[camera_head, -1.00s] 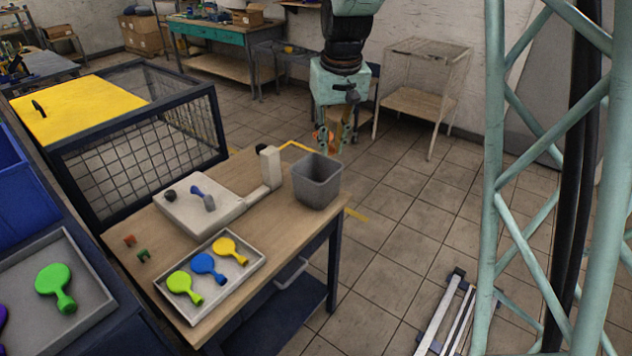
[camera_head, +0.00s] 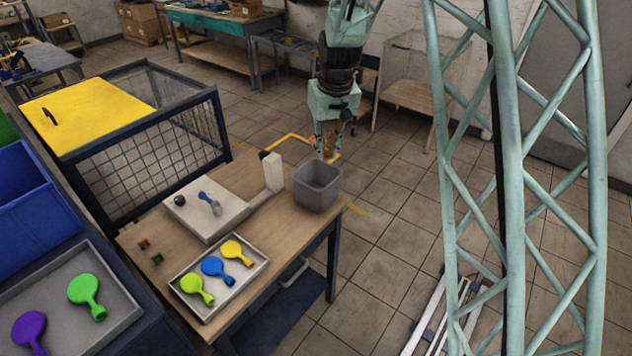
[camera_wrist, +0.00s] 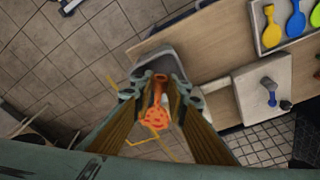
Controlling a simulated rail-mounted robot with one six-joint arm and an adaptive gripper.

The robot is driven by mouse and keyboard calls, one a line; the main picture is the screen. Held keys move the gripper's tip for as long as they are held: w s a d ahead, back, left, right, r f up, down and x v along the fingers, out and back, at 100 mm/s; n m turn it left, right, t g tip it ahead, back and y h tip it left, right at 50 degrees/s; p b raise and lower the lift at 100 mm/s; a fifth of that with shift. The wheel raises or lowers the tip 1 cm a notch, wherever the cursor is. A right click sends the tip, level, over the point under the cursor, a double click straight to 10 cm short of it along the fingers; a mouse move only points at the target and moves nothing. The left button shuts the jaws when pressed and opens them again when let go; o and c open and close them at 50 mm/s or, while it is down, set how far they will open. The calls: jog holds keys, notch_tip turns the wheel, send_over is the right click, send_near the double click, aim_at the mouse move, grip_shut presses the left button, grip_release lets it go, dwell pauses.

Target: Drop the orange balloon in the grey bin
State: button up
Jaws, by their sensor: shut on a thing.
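My gripper (camera_head: 327,152) hangs just behind the grey bin in the head view, its fingertips close to the far rim. It is shut on the orange balloon (camera_wrist: 155,118), whose narrow neck lies between the fingertips in the wrist view. In the head view the balloon is mostly hidden by the fingers. The open grey bin (camera_head: 317,190) stands upright at the table's right back corner. In the wrist view the bin (camera_wrist: 168,60) shows beyond the fingertips, partly covered by them. I cannot tell how high the balloon is relative to the rim.
A wooden table (camera_head: 235,292) carries a white device (camera_head: 207,216) with an upright post beside the bin. A tray (camera_head: 215,305) holds yellow, blue and lime balloons. A mesh cage (camera_head: 160,155) stands behind, left. Floor right of the table is mostly free.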

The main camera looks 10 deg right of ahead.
jog(key=shift+w+d+f+p, duration=0.15)
jog(key=shift+w+p, duration=0.3)
jog(key=shift+p, duration=0.7)
jog(key=shift+w+f+p, duration=0.15)
jog(key=shift+w+p, duration=0.25)
jog(key=shift+p, duration=0.7)
jog(key=shift+w+d+f+p, duration=0.1)
jog(key=shift+w+f+p, duration=0.35)
jog(key=shift+p, duration=0.75)
jog(key=shift+f, duration=0.15)
jog(key=shift+f+b, duration=0.9)
jog(key=shift+f, duration=2)
jog(key=o, duration=0.9)
jog(key=shift+r, duration=0.15)
